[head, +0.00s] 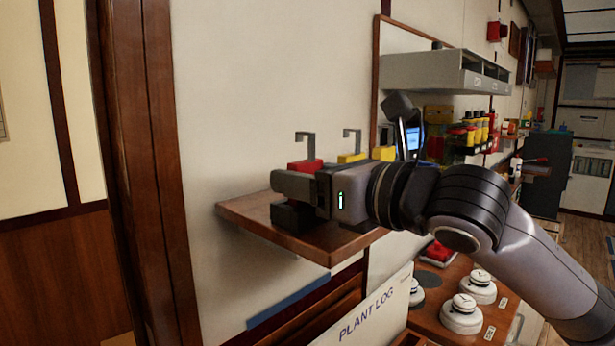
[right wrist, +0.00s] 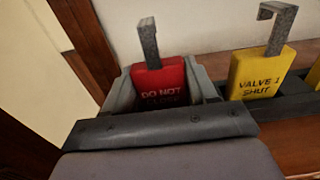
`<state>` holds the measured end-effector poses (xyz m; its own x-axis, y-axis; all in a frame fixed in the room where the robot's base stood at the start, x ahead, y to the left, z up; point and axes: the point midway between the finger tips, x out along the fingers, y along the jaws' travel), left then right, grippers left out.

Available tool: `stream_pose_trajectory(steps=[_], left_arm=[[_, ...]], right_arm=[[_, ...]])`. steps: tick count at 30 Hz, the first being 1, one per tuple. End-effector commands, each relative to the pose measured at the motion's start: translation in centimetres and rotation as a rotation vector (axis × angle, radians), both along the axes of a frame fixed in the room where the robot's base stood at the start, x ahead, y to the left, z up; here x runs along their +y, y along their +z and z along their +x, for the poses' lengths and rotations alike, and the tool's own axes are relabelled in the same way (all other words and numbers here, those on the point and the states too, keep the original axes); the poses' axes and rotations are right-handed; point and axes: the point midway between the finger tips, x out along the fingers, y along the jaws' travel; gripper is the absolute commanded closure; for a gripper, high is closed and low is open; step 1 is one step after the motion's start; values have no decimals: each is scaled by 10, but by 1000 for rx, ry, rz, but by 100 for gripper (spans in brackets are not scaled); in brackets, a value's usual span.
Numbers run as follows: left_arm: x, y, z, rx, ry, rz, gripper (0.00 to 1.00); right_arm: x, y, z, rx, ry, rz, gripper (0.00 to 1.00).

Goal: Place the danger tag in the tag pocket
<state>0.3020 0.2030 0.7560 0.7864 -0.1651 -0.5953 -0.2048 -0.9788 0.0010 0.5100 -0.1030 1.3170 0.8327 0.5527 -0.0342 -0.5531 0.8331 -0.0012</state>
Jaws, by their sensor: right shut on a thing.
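A red tag (head: 305,166) with a grey hook on top stands upright at the left end of a small wooden wall shelf (head: 325,248). In the right wrist view the red tag (right wrist: 160,80) reads "DO NOT" with a fainter line below. My right gripper (head: 298,184) is shut on it, one finger on each side; the wrist view also shows the gripper (right wrist: 163,90). The tag's lower part is hidden by the gripper. A grey wall unit with labelled slots (head: 430,72) hangs behind to the right; I cannot tell which slot is the tag pocket. My left gripper is not in view.
A yellow tag (right wrist: 258,75) marked "VALVE 1 SHUT" stands close to the right in a dark holder (right wrist: 285,106). A dark wooden post (head: 150,150) is left of the shelf. White round knobs (head: 462,310) and a plant log (head: 365,315) are below.

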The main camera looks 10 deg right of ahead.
Motion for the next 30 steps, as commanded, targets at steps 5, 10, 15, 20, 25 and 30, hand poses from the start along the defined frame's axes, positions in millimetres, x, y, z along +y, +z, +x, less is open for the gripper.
stream_pose_trajectory(steps=[5, 10, 15, 20, 25, 30], left_arm=[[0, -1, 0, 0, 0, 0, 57], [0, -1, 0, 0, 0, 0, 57], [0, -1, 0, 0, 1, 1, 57], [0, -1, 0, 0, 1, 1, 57], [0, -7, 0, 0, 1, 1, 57], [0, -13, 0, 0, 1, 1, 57]], right_arm=[[0, -4, 0, 1, 0, -1, 73], [0, -3, 0, 1, 0, -1, 17], [0, -3, 0, 1, 0, -1, 17], [-2, 0, -3, -1, 0, 0, 17], [-15, 0, -21, -3, -3, -3, 17], [-32, 1, -47, -3, -4, -3, 17]])
